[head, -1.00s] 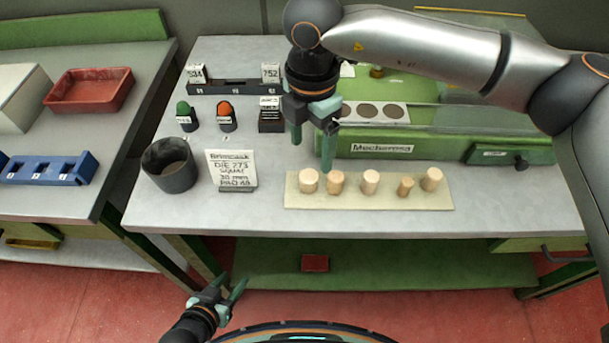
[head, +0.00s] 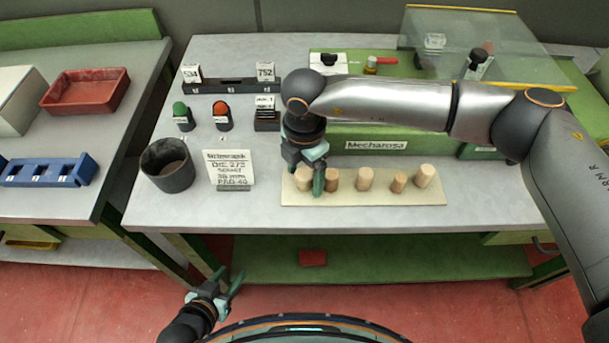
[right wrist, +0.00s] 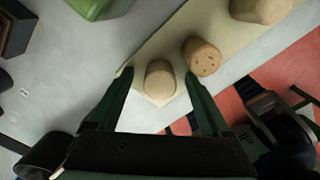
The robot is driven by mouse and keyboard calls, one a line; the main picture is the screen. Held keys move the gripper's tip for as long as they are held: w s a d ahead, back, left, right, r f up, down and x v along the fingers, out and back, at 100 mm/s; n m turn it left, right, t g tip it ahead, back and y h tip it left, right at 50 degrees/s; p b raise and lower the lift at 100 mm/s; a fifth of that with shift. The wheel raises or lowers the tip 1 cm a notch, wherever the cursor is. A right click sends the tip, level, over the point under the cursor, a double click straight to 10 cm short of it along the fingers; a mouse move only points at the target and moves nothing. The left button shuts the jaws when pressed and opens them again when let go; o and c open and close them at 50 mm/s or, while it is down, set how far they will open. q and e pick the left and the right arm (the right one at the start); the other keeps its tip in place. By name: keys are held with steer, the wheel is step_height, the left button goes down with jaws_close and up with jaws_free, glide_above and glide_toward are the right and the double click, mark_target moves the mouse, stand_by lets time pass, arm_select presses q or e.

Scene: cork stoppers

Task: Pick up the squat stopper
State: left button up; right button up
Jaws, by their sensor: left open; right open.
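A short, broad pale cork stopper (head: 303,177) stands at the left end of a row on a cream board (head: 420,195); it looks like the squat one. In the right wrist view this stopper (right wrist: 160,80) shows between my fingers, with a gap on each side. My right gripper (head: 306,176) is open above the board's left end, partly hiding the stopper and its neighbour. How far down the fingers reach is hard to tell. My left gripper (head: 229,279) is open and empty, low in front of the bench.
A darker speckled stopper (right wrist: 203,57) stands close beside the right finger; more stoppers (head: 364,179) follow to the right. A grey cup (head: 168,166) and a printed card (head: 230,168) stand left of the board. A green machine (head: 375,143) stands behind it.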

steer(key=shift+c, duration=0.4)
jaws_close()
